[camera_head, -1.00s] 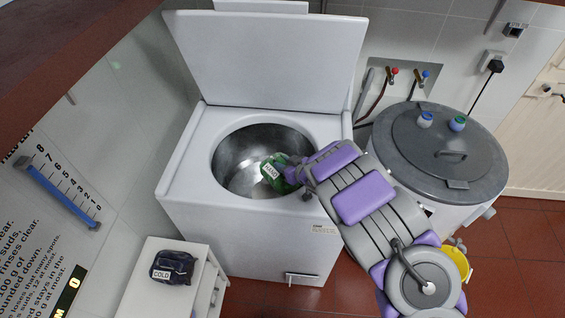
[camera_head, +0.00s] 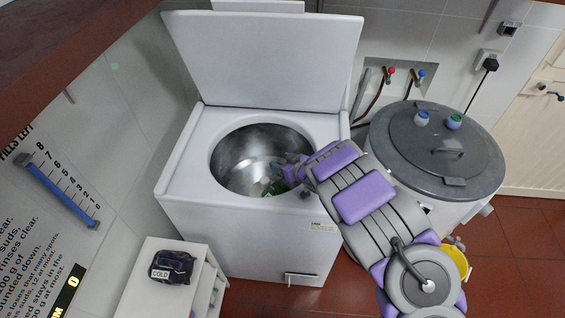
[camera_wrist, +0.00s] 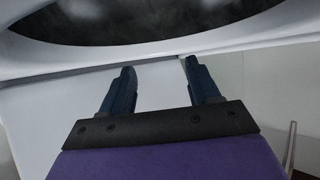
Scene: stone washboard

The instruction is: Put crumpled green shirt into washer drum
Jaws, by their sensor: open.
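The white top-loading washer (camera_head: 245,235) stands with its lid up. Its round metal drum (camera_head: 240,163) is open. The crumpled green shirt (camera_head: 272,188) shows as a small patch low inside the drum, at the near right side; the drum's rim hides part of it. My gripper (camera_head: 290,170) is over the right part of the drum opening, above the shirt. In the wrist view my gripper (camera_wrist: 158,85) has its two dark fingers apart with nothing between them. The drum mouth (camera_wrist: 150,25) shows dark at the top of that view.
A dark bundle labelled COLD (camera_head: 171,267) lies on a white stand (camera_head: 150,295) at front left. A grey-lidded tub (camera_head: 440,150) with two small bottles stands right of the washer. A yellow bucket (camera_head: 457,262) is partly behind my arm.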

